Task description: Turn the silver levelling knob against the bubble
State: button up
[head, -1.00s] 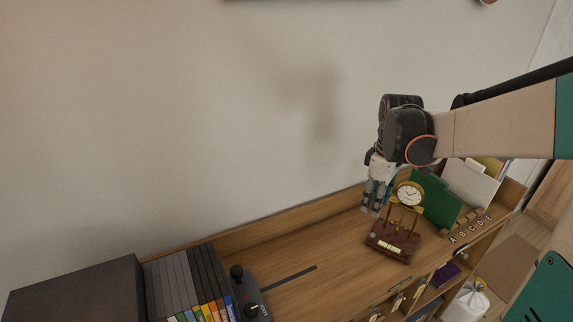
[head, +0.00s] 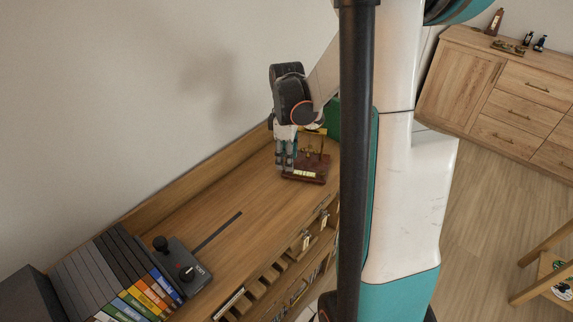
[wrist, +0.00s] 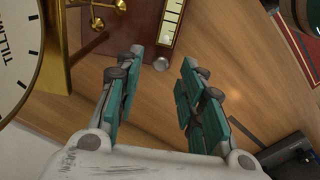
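The clock's dark wooden base (head: 305,178) stands on the shelf top, with brass posts above it. The clock's white dial (wrist: 15,50) shows at the left edge of the wrist view. The small silver knob (wrist: 161,63) is at the base's near corner. My gripper (wrist: 163,68) is open, its teal-padded fingers on either side of the knob with gaps between. In the head view my gripper (head: 285,164) is at the base's left end.
Dark disc cases (head: 105,270) and a black controller box with a joystick (head: 180,268) stand at the left end of the shelf top (head: 215,205). A green board (head: 334,118) is behind the clock. Wood between the controller and clock is mostly clear.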

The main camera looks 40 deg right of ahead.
jog(key=shift+f, duration=1.2)
grip_shut()
